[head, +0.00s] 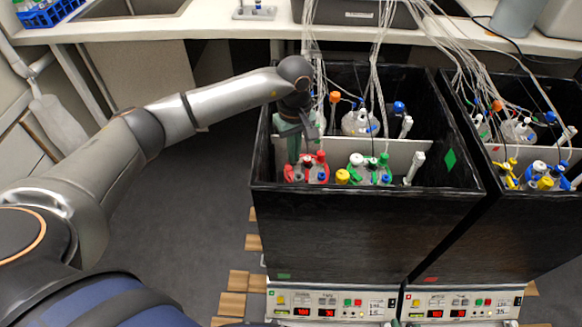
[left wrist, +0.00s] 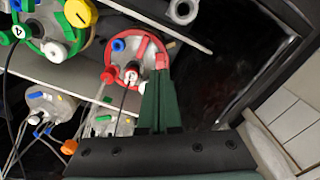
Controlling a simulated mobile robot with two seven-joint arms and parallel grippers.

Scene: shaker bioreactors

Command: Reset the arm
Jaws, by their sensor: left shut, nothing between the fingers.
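My left arm reaches in from the left in the head view, and its gripper (head: 310,146) points down inside the left black shaker box (head: 365,235). In the left wrist view its green fingers (left wrist: 158,85) are together with nothing between them. Their tips appear close to the red-ringed bioreactor (left wrist: 137,62), which also shows in the head view (head: 307,172); I cannot tell whether they touch. A green-ringed bioreactor (head: 368,170) stands to its right in the head view. My right gripper is not in view.
Light dividers cross the boxes, with blue- and orange-capped vessels (head: 361,122) behind. White tubes (head: 378,60) hang close to my left wrist. A second black box (head: 520,230) stands at right. The counter (head: 200,28) runs behind; dark floor (head: 205,200) is clear at left.

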